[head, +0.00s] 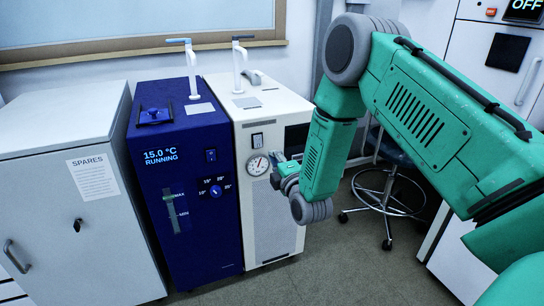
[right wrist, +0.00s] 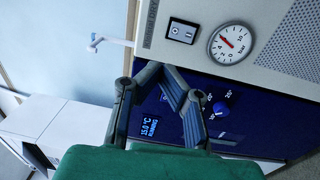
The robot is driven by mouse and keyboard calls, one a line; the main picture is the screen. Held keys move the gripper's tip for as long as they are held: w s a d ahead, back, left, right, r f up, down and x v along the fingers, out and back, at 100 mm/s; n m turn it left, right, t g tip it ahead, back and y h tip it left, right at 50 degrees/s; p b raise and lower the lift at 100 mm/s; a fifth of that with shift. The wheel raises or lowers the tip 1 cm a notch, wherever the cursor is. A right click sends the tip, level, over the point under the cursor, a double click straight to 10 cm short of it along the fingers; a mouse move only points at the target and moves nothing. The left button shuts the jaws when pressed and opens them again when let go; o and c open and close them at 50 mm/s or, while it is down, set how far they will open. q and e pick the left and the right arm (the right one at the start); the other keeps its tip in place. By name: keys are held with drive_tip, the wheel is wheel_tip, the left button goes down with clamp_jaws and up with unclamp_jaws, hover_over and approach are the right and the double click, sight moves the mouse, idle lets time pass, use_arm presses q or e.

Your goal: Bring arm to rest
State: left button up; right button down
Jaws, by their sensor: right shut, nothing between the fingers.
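My right arm (head: 410,100), green with grey joints, comes in from the right of the head view and bends down at its elbow. My right gripper (head: 278,163) is small and partly hidden behind the wrist there, in front of the white unit. In the right wrist view the right gripper (right wrist: 158,72) has its dark fingers meeting at the tips, shut and empty. It appears apart from the panels behind it. My left gripper is not in view.
A blue chiller (head: 188,235) reading 15.0 °C stands beside a white unit (head: 265,222) with a round gauge (head: 258,165). A grey SPARES cabinet (head: 75,245) is at left. A wheeled stool (head: 385,195) stands behind my arm. Open floor (head: 350,265) lies in front.

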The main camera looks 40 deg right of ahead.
drive_tip(key=s+a+f+m+g+y+p, duration=0.1)
drive_tip(key=s+a+f+m+g+y, duration=0.1)
drive_tip(key=s+a+f+m+g, duration=0.45)
drive_tip(key=s+a+f+m+g+y+p, duration=0.1)
drive_tip(key=s+a+f+g+y, duration=0.15)
drive_tip(key=s+f, duration=0.75)
use_arm(q)
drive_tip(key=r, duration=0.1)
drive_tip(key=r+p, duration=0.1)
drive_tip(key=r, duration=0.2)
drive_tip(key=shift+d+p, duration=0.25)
drive_tip(key=shift+p, duration=0.15)
use_arm(e)
drive_tip(key=s+a+f+m+g, duration=0.2)
drive_tip(key=s+m+g, duration=0.1)
drive_tip(key=s, duration=0.8)
drive_tip(key=s+a+f+m+g, duration=0.2)
drive_tip(key=s+m+g, duration=0.2)
drive_tip(key=s, duration=0.8)
drive_tip(key=shift+s+g, duration=0.25)
drive_tip(key=shift+g, duration=0.55)
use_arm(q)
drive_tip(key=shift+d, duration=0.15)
use_arm(e)
drive_tip(key=shift+w+d+m, duration=0.1)
drive_tip(key=shift+m, duration=0.15)
